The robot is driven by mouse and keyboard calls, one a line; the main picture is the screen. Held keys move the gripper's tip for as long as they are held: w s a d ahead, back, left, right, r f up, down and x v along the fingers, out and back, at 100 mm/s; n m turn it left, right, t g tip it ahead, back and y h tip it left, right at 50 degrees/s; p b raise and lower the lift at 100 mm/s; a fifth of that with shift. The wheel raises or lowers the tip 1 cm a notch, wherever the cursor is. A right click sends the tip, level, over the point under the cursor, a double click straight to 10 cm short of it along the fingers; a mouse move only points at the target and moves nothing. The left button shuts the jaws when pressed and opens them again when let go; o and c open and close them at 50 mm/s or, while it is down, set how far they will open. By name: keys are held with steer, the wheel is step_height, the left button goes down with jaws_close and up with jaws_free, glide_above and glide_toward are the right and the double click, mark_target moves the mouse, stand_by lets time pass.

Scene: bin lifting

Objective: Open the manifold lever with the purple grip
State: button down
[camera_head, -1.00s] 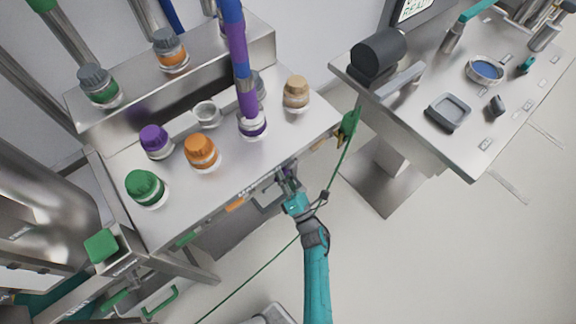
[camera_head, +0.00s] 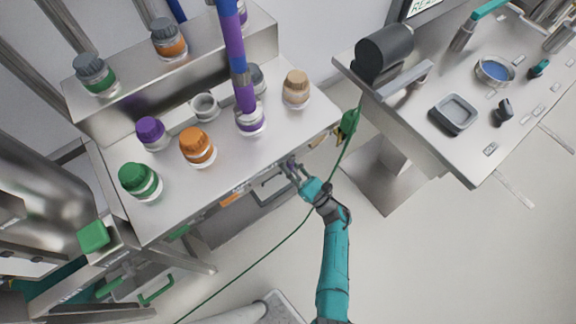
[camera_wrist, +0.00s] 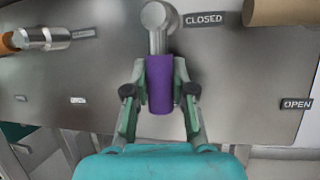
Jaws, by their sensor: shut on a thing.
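The manifold lever with the purple grip (camera_wrist: 160,84) hangs down from its metal pivot (camera_wrist: 157,16) on a grey panel in the wrist view. A CLOSED label (camera_wrist: 203,20) is beside the pivot, to its right. My gripper (camera_wrist: 160,72) has one finger on each side of the purple grip and is shut on it. In the head view my gripper (camera_head: 293,170) is at the front face of the bench, where the lever is too small to make out clearly.
An OPEN label (camera_wrist: 297,104) is at the wrist view's right. An orange-grip lever (camera_wrist: 40,38) lies sideways at left, and a tan grip (camera_wrist: 284,11) is at upper right. Jars stand on the bench (camera_head: 225,170). A green cable (camera_head: 310,210) hangs near my arm.

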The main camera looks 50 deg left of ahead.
steer(key=shift+w+n, duration=0.2)
steer(key=shift+n, duration=0.3)
steer(key=c, duration=0.9)
jaws_free()
steer(key=shift+c, duration=0.2)
steer(key=v, duration=1.2)
